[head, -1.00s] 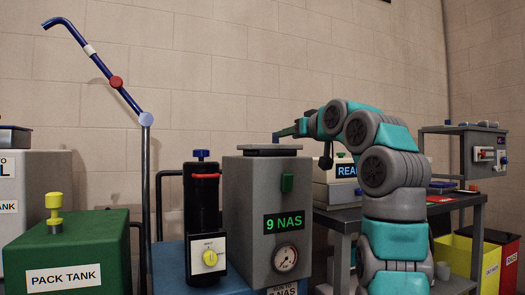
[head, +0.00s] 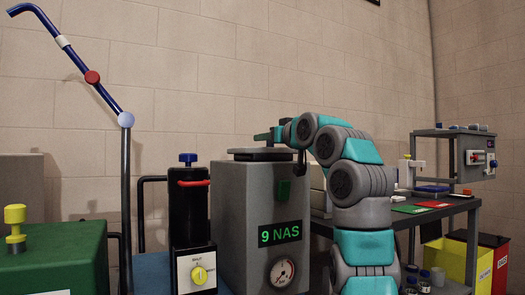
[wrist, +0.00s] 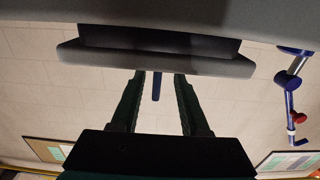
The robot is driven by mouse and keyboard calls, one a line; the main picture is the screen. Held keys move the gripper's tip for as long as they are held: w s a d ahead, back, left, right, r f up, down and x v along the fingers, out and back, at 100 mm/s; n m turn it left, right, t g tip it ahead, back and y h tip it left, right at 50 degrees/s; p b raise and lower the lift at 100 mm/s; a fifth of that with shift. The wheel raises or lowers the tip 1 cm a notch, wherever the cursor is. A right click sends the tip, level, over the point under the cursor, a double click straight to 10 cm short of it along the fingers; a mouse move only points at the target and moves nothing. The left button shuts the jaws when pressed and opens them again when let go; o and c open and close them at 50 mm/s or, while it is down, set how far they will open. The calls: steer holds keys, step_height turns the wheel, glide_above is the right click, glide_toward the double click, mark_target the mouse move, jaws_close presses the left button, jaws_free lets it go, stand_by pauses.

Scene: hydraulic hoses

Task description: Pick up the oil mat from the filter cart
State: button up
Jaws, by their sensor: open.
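The filter cart (head: 235,215) is a grey box with a "9 NAS" display and a gauge. The wrist view looks upside down. There my gripper (wrist: 155,88) has its two dark green fingers spread, with nothing held between them. The slab (wrist: 150,62) crosses the upper part of that view near the fingertips. Its far side is hidden.
A black filter canister (head: 190,215) with a blue knob stands left of the box. A blue jointed pipe (head: 105,97) rises behind. A green tank (head: 55,260) is front left. A bench (head: 440,205) and a yellow bin (head: 445,262) stand right.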

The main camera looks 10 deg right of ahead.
steer(key=shift+d+p+x, duration=0.15)
steer(key=shift+p+x, duration=0.15)
steer(key=shift+x, duration=0.75)
steer(key=shift+d+p+x, duration=0.1)
steer(key=shift+p+x, duration=0.15)
steer(key=shift+x, duration=0.8)
jaws_close()
